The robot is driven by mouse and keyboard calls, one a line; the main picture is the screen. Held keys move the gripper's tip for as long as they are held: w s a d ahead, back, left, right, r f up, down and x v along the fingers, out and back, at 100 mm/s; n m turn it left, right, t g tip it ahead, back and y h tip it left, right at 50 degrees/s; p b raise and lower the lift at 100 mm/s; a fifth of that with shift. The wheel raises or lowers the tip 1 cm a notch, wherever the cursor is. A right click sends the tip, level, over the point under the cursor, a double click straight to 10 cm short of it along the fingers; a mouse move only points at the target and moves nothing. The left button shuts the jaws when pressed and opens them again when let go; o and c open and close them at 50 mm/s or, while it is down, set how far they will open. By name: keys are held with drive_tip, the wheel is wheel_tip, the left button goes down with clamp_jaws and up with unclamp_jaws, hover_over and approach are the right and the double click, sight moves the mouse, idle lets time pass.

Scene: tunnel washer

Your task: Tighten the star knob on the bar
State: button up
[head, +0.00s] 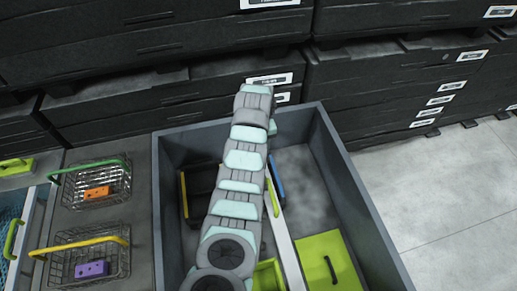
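A pale bar (287,240) runs lengthwise through a large grey open-topped bin (345,180), to the right of my arm. It may be the bar of the task. I cannot make out a star knob; my arm crosses the middle of the bin and covers much of it. No gripper fingers show, so I cannot tell where my gripper is relative to the bar or whether it holds anything.
In the bin are a lime panel with a dark handle (325,262), a lime box (267,277) and a dark box (200,187). Wire baskets with a green handle (92,184) and a yellow handle (88,252) stand left. Black stacked cases (405,75) line the back. Floor is clear at right.

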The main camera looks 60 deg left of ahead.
idle(0.4)
drive_tip(key=o, duration=1.4)
drive_tip(key=shift+c, duration=0.2)
wheel_tip(320, 180, up, 11)
drive_tip(key=p, duration=0.2)
drive_tip(key=shift+f, duration=0.1)
